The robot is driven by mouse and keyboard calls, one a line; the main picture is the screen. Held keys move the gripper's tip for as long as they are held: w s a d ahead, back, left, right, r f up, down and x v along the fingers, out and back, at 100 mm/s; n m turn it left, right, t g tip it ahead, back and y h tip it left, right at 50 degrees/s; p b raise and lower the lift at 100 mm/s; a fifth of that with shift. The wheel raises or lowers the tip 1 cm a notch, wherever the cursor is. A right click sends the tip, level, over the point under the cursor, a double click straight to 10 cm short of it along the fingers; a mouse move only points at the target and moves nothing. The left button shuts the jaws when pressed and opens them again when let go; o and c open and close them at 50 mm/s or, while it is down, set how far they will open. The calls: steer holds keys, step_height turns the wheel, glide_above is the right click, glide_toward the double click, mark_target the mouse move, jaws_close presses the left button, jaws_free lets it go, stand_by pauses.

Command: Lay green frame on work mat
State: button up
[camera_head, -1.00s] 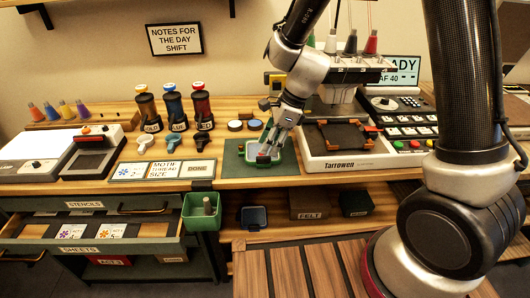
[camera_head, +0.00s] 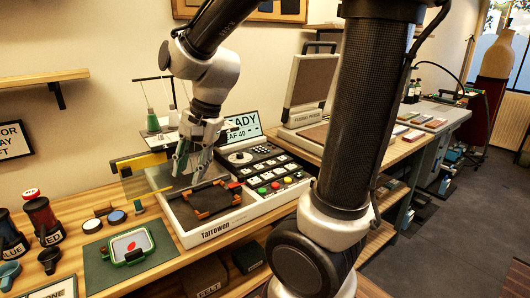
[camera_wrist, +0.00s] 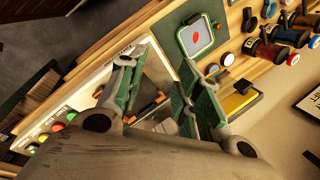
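The green frame (camera_head: 118,258) lies flat on the dark green work mat (camera_head: 97,279), toward the mat's right side. It holds a white piece with a red mark. The frame also shows at the top of the wrist view (camera_wrist: 184,48). My gripper (camera_head: 190,172) is to the right of the frame, above the Tarrowen machine, apart from the frame. In the wrist view its green-padded fingers (camera_wrist: 168,95) stand wide apart with nothing held between them.
The Tarrowen machine (camera_head: 209,240) with its dark hoop and thread spools stands below and behind my gripper. Small round pots (camera_head: 92,225) and labelled bottles (camera_head: 43,218) stand behind and left of the mat.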

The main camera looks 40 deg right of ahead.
steer(key=s+d+r+n+t+h, duration=0.2)
steer(key=s+d+r+n, duration=0.3)
steer(key=s+d+n, duration=0.5)
steer(key=s+d+h, duration=0.1)
steer(key=s+d, duration=0.2)
steer(key=shift+d+r, duration=0.15)
steer(key=shift+s, duration=0.1)
steer(key=shift+c, duration=0.4)
